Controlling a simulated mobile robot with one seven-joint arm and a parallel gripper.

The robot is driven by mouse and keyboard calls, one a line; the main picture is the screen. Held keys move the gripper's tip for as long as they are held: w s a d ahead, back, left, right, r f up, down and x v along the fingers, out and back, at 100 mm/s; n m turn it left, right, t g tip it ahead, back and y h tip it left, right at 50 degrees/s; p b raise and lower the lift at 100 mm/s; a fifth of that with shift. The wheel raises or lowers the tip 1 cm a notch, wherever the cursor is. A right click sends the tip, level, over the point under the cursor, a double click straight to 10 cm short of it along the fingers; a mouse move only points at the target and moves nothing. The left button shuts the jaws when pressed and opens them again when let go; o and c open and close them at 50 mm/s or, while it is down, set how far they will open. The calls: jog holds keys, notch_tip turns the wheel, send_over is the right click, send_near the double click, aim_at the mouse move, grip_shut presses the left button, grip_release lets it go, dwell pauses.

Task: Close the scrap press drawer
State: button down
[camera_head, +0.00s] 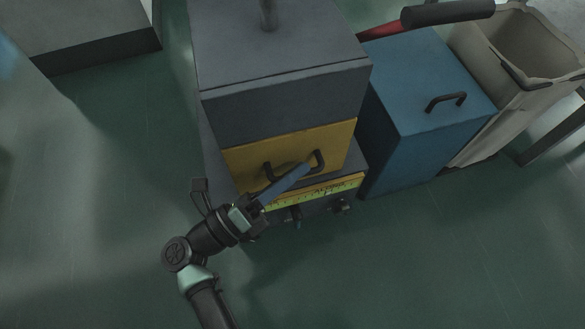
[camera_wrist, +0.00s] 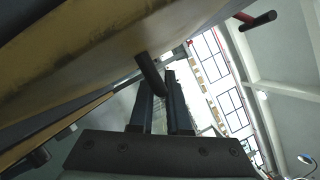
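The scrap press is taken to be the grey block (camera_head: 285,105) with a yellow front. The yellow drawer front (camera_head: 238,161) carries a black bar handle (camera_head: 320,158). I cannot tell how far out the drawer stands. My gripper (camera_head: 305,167) reaches up from the lower left, its long fingers crossing in front of the handle. In the wrist view, the yellow panel (camera_wrist: 95,40) spans the upper left. A dark handle post (camera_wrist: 149,72) comes down close to the fingertips of my gripper (camera_wrist: 164,78). A gap shows between the fingers; no firm hold on the handle is visible.
Below the drawer is a yellow strip with markings (camera_head: 345,184) and dark knobs (camera_head: 341,206). A blue cabinet (camera_head: 425,95) with a black handle stands close on the right, then a beige bin (camera_head: 520,45). Green floor (camera_head: 400,260) in front is clear.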

jog(key=shift+w+a, duration=0.15)
jog(key=shift+w, duration=0.15)
jog(key=c, duration=0.9)
grip_release()
jog(key=shift+s+f, duration=0.1)
jog(key=p+v, duration=0.2)
jog(key=v, duration=1)
jog(key=shift+s+a, duration=0.2)
jog(key=shift+s, duration=0.2)
